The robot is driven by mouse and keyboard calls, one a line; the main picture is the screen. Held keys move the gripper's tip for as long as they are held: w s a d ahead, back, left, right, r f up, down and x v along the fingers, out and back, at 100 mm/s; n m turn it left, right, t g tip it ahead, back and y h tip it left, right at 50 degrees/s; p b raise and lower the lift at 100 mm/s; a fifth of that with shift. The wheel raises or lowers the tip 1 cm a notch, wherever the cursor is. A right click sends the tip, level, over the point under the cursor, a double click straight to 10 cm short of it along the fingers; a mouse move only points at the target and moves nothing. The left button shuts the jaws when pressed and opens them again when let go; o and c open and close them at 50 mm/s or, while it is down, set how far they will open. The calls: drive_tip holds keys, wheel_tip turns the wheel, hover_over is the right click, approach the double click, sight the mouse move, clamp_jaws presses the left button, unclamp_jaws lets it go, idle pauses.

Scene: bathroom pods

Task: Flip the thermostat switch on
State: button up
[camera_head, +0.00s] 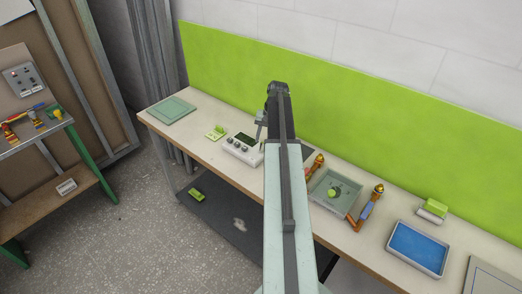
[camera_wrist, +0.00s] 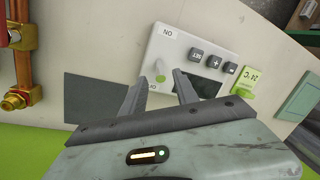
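The thermostat (camera_head: 242,148) is a white box with a dark display on the workbench. In the wrist view the thermostat (camera_wrist: 203,45) appears upside down, with an ON label, several dark buttons and a partly covered display. Its small pale green switch lever (camera_wrist: 160,77) stands on the label's side of the box, its knob toward my gripper, away from the ON label. My gripper (camera_wrist: 160,75) is open, with one finger on each side of the lever and nothing held. I cannot tell whether a finger touches it. In the head view my arm largely hides the gripper (camera_head: 262,118).
A green card (camera_wrist: 242,100) lies beside the thermostat. A dark flat panel (camera_wrist: 92,98) and copper pipes with brass fittings (camera_wrist: 15,60) are on the other side. A grey tray (camera_head: 333,193) and a blue tray (camera_head: 417,248) stand further right. A green wall panel (camera_head: 380,130) backs the bench.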

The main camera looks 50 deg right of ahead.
sight(263, 142)
drive_tip(key=b+x, duration=0.2)
drive_tip(key=x, duration=0.2)
drive_tip(key=shift+b, duration=0.3)
drive_tip(key=shift+r, duration=0.1)
drive_tip(key=shift+c, duration=0.4)
